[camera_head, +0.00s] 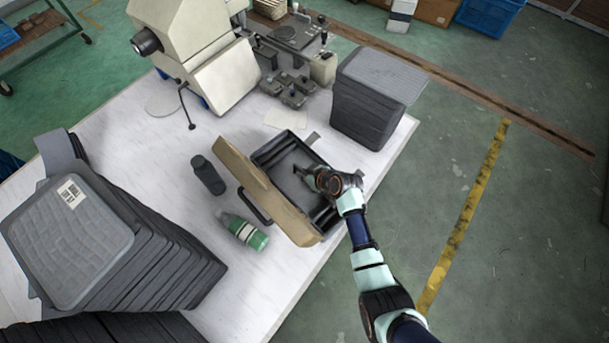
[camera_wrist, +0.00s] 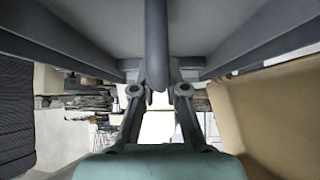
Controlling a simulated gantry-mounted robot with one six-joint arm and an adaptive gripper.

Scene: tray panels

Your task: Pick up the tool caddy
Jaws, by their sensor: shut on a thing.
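A dark handle shape shows beside the tan panel. My gripper (camera_head: 304,173) reaches into the caddy from the right. In the wrist view, my gripper's fingers (camera_wrist: 159,95) are closed on a grey bar (camera_wrist: 156,42) of the caddy, with grey walls either side and the tan panel (camera_wrist: 270,115) at right. Whether the caddy's base touches the table cannot be told.
Stacked grey trays (camera_head: 85,235) fill the left; another stack (camera_head: 372,105) is behind right. A beige machine (camera_head: 205,60) stands at the back. Bare white tabletop (camera_head: 155,150) shows between.

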